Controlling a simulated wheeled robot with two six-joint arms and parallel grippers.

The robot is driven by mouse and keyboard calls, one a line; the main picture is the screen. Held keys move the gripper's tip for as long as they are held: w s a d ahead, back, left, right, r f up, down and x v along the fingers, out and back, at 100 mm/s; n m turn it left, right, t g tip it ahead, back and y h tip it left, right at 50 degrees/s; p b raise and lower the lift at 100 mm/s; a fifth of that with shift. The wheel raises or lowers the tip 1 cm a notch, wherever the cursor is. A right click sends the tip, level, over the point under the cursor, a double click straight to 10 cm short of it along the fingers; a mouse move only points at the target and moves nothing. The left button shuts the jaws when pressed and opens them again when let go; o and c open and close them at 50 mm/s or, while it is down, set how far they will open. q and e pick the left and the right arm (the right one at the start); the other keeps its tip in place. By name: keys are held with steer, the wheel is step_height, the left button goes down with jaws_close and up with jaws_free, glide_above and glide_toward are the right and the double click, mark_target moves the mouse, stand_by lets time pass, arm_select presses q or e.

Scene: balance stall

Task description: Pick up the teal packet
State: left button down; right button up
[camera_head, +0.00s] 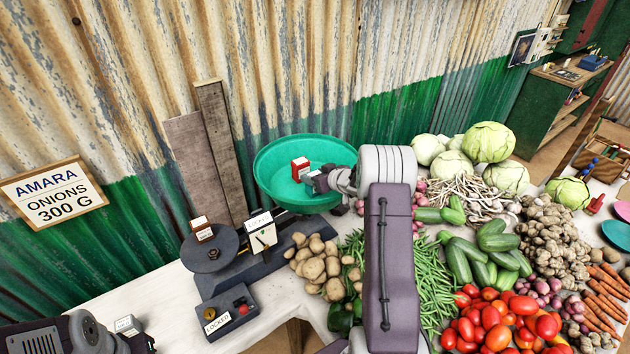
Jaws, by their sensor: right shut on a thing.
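No teal packet can be made out in this view. My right gripper (311,181) reaches over the teal scale pan (275,150) from the right and is shut. A small red packet with a white label (299,168) is at its fingertips, and the gripper appears to be shut on it. The fingers are small and partly hidden by my wrist. My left gripper (140,340) is at the bottom left corner, only partly in view. A small pale box (126,324) is right beside it.
The scale (264,258) has a round dark plate with a brown packet (202,228) on it. A control box (229,311) reads "LOCKED". Potatoes (318,262), beans, cucumbers and tomatoes (500,322) crowd the right. The white table (165,300) is clear at the front left.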

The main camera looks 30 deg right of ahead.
step_height(320, 180, up, 10)
steer(key=shift+f+p, duration=0.1)
steer(key=shift+p, duration=0.9)
